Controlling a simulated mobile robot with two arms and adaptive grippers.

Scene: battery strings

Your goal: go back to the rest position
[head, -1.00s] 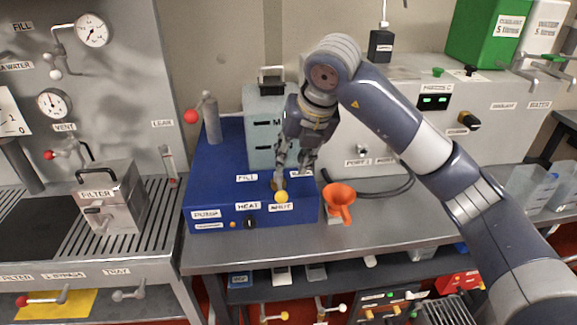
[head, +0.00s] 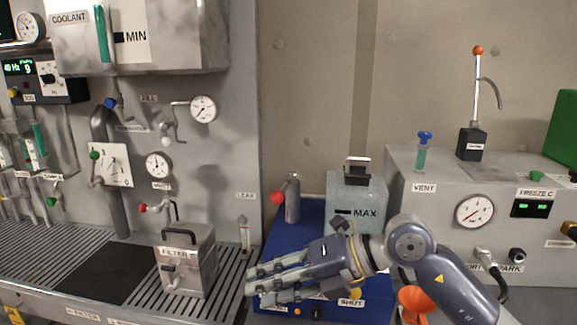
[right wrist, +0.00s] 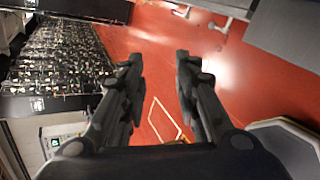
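My right gripper (head: 258,283) points left in the head view, in front of the blue unit (head: 283,245). Its two fingers are spread with nothing between them; the right wrist view shows the gap between the fingertips (right wrist: 159,58) over red floor (right wrist: 155,75). My right forearm comes in from the lower right and hides part of the blue unit. My left gripper is in neither view.
The filter box (head: 190,262) stands on the slatted bench left of my right gripper. The tank marked MAX (head: 357,192) and an orange funnel (head: 415,302) are close to my arm. The right wrist view shows a rack (right wrist: 62,55) at left and open floor.

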